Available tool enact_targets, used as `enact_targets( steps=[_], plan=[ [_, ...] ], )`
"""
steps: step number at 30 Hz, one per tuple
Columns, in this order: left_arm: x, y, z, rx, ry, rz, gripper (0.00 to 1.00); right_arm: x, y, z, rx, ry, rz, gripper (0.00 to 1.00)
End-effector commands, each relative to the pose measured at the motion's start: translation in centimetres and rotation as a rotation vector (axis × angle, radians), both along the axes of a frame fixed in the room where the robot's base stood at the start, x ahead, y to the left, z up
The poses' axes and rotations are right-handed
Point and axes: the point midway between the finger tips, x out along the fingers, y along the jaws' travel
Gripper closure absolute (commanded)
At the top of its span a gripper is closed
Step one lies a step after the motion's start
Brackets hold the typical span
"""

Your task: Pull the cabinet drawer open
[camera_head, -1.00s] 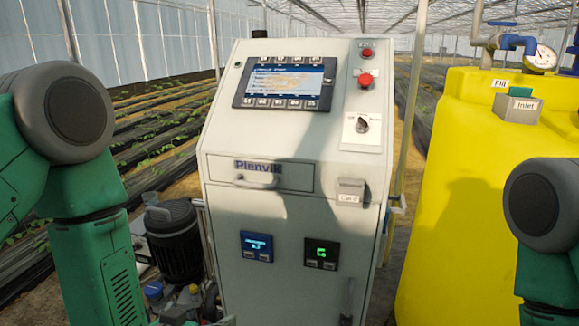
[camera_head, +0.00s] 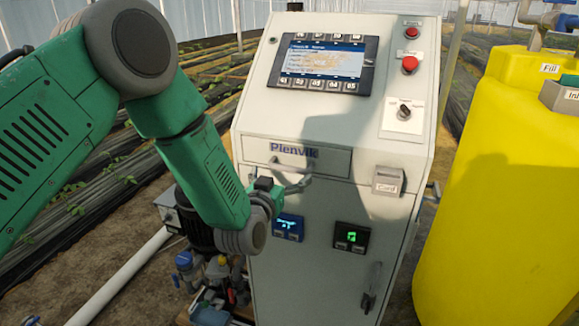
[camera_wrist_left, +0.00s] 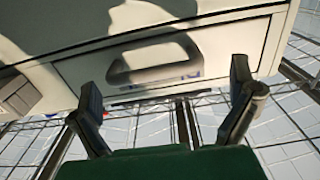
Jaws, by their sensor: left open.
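The grey-white cabinet (camera_head: 300,215) stands in front of me. My left gripper (camera_head: 292,184) is just below and in front of the drawer, close to the handle. In the left wrist view its two fingers (camera_wrist_left: 163,88) are spread apart, with the handle ahead between them and nothing held. My arm and gripper partly cover the cabinet's left side. My right gripper is out of view.
A yellow tank (camera_head: 500,170) stands to the right. A card box (camera_head: 388,181) sticks out right of the drawer, and a door handle (camera_head: 371,288) is lower down. A pump and piping (camera_head: 212,275) sit at the cabinet's lower left.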

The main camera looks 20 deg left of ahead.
Motion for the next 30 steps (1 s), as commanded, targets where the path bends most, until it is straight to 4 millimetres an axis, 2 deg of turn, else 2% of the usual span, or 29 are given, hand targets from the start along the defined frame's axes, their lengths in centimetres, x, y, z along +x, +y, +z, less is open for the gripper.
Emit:
enact_targets(
  steps=[3,9,17,18,22,30],
  plan=[
    [1.6,-0.7,0.2,0.005,-0.002,-0.001,0.0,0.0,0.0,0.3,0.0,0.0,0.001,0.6],
    [3.1,-1.6,0.3,0.013,-0.002,0.001,0.0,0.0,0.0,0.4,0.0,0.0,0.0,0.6],
    [3.0,-1.3,0.1,0.007,0.002,-0.005,0.0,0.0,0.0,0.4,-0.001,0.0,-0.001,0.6],
    [3.0,-1.3,0.1,0.006,0.001,-0.007,0.14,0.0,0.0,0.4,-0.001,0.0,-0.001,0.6],
    [2.9,-1.3,0.1,0.004,0.002,-0.012,0.59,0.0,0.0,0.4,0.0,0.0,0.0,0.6],
    [2.9,-1.3,0.0,0.008,0.005,-0.004,0.6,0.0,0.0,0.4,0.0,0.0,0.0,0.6]
  ],
)
